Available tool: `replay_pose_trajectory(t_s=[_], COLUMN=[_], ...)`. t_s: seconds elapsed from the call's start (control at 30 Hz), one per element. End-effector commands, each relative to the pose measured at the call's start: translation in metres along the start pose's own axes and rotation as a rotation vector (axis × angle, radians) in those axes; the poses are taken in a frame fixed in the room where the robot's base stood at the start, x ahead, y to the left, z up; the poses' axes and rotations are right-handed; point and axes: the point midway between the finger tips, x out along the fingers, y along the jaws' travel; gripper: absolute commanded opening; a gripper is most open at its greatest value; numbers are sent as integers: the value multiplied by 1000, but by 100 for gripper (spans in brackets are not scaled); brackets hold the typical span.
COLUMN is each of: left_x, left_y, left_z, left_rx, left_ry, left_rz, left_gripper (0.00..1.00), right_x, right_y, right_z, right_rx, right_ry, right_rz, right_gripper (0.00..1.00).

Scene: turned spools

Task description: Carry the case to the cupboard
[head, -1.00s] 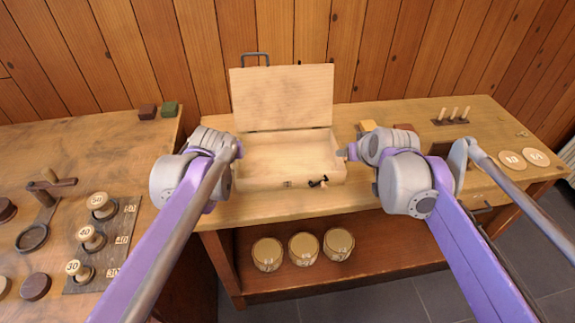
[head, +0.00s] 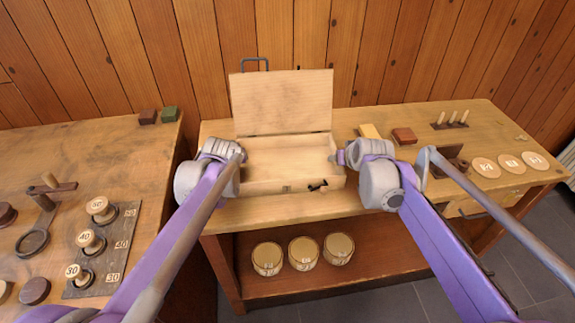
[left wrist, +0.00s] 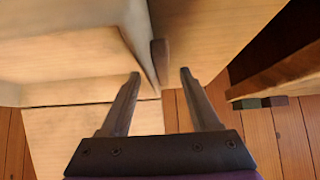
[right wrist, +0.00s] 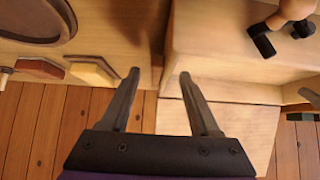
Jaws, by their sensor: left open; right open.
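The case (head: 284,185) is a pale wooden box on the bench, its lid (head: 285,102) raised and leaning back. A dark handle (head: 254,63) shows above the lid, and a dark latch with a wooden peg (head: 318,186) is at the front. My left gripper (head: 241,157) is open at the case's left side; in the left wrist view its fingers (left wrist: 159,74) lie around a small dark piece at the case's edge. My right gripper (head: 338,157) is open at the right side; in the right wrist view its fingers (right wrist: 159,75) lie either side of the wall's edge. Contact cannot be told.
Yellow (head: 369,131) and red-brown (head: 404,136) blocks, a peg rack (head: 451,122) and round discs (head: 509,162) lie right. The left table (head: 90,160) carries numbered spools (head: 90,241).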

Motion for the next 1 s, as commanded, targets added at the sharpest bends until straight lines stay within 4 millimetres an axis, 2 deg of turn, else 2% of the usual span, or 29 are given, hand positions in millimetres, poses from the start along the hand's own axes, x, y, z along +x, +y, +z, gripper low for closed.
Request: replay_pose_trajectory(t_s=[0.2, 0.5, 0.57, 0.87, 1.0], left_x=[16, 18, 18, 18, 17], left_y=[0, 0, 0, 0, 0], left_z=[0, 0, 0, 0, 0], left_rx=[-1, -1, -1, 0, 0], left_ry=[0, 0, 0, 0, 0], left_rz=[0, 0, 0, 0, 0], left_gripper=[62, 62, 54, 0, 0], right_x=[16, 18, 18, 17, 17], right_y=[0, 0, 0, 0, 0], right_z=[0, 0, 0, 0, 0], right_rx=[0, 0, 0, 0, 0], right_ry=[0, 0, 0, 0, 0], right_rz=[0, 0, 0, 0, 0], right_gripper=[62, 62, 54, 0, 0])
